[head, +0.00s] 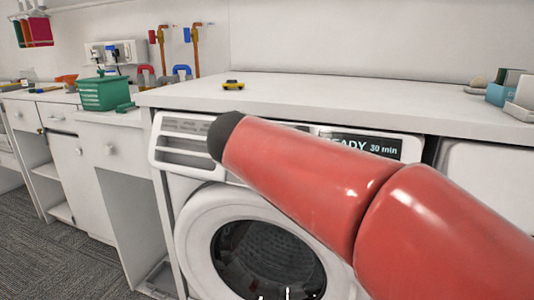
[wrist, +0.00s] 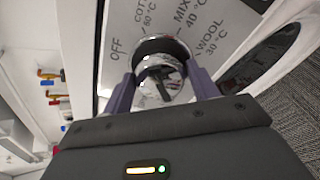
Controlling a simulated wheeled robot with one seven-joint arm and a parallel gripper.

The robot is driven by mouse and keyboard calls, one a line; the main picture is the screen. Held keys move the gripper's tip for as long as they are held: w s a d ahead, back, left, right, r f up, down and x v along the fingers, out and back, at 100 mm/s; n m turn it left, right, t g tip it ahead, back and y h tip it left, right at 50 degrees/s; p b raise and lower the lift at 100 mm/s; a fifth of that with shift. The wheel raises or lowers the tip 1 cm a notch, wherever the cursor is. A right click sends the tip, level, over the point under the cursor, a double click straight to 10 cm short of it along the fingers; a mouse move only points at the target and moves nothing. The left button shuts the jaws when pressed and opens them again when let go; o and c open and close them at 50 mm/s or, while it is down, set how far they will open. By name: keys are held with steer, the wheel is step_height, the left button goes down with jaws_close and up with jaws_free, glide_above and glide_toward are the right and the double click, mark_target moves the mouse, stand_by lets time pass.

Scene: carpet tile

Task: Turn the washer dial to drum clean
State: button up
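The white washer (head: 190,190) stands under the counter in the head view, its panel partly hidden by my red arm. Its display (head: 365,146) shows "...ADY 30 min". In the wrist view the round chrome washer dial (wrist: 160,48) sits on the panel (wrist: 225,22), with the labels OFF, COTT... 60 °C, MIX 40 °C and WOOL 30 °C around its upper side. No drum clean label shows. My gripper (wrist: 163,70) has its two purple fingers against opposite sides of the dial. The dial's lower side is partly hidden, and its setting is unclear. The head view does not show my gripper.
The round washer door (head: 200,235) is below the panel. A yellow toy car (head: 233,85) sits on the worktop (head: 330,92). A green basket (head: 103,94) stands on the left counter. Blue and white containers (head: 505,90) are at the right. Grey carpet (head: 65,265) is clear at the lower left.

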steer(key=o, duration=0.3)
steer(key=shift+o, duration=0.2)
steer(key=v, duration=0.8)
steer(key=shift+f, duration=0.1)
steer(key=s+d+f+m+g, duration=0.4)
steer(key=s+d+f+m, duration=0.6)
steer(key=d+f+m, duration=0.3)
steer(key=s+d+f+m+g+y, duration=0.2)
steer(key=s+d+f+m, duration=0.2)
steer(key=s+f+m, duration=0.5)
steer(key=shift+s+f+y, duration=0.25)
steer(key=shift+f+y, duration=0.15)
steer(key=shift+f, duration=0.45)
